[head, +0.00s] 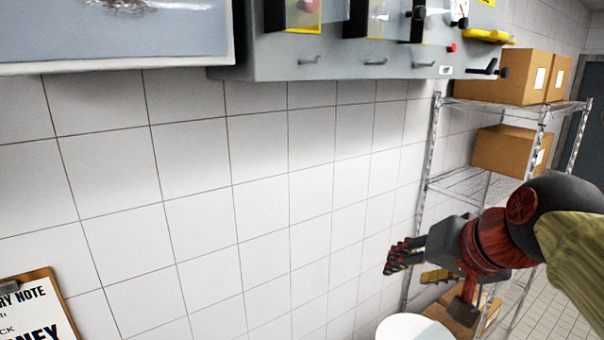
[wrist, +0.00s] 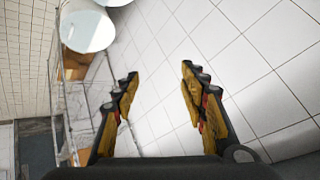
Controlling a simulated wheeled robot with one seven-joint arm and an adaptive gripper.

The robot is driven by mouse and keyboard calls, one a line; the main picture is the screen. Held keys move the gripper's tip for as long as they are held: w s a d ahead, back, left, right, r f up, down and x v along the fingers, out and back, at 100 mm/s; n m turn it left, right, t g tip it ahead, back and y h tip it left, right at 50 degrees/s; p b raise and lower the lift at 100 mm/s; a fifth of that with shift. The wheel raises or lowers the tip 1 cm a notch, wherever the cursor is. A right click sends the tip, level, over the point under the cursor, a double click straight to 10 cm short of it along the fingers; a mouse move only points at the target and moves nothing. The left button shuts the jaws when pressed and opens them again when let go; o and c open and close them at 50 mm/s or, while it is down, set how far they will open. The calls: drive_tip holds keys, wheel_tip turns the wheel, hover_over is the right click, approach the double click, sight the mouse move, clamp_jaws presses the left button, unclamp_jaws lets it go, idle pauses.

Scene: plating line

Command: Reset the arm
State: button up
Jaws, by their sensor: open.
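My gripper (head: 400,258) is at the lower right of the head view, at the end of my arm, held in the air in front of the white tiled wall. In the wrist view my gripper (wrist: 159,85) shows its two yellow and black fingers spread wide apart. Nothing is between them; only tiles show beyond. My gripper touches nothing that I can see.
A wire shelf rack (head: 432,150) with cardboard boxes (head: 503,150) stands at the right, behind my arm. A white round container (head: 412,328) is below my gripper. A grey wall unit (head: 330,66) hangs above. A clipboard (head: 35,312) is at lower left.

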drive_tip(key=s+f+n+g+b, duration=0.1)
drive_tip(key=s+f+b, duration=0.4)
drive_tip(key=f, duration=0.7)
drive_tip(key=s+f+n+g+h+b, duration=0.1)
drive_tip(key=s+f+b, duration=0.4)
drive_tip(key=f, duration=0.7)
drive_tip(key=s+f+n+h+b, duration=0.1)
drive_tip(key=s+f+b, duration=0.4)
drive_tip(key=f, duration=0.7)
drive_tip(key=shift+s+f+n+g+b, duration=0.2)
drive_tip(key=shift+f+n+g+b, duration=0.1)
drive_tip(key=shift+f+n+g, duration=0.15)
drive_tip(key=shift+r, duration=0.2)
drive_tip(key=shift+c, duration=0.7)
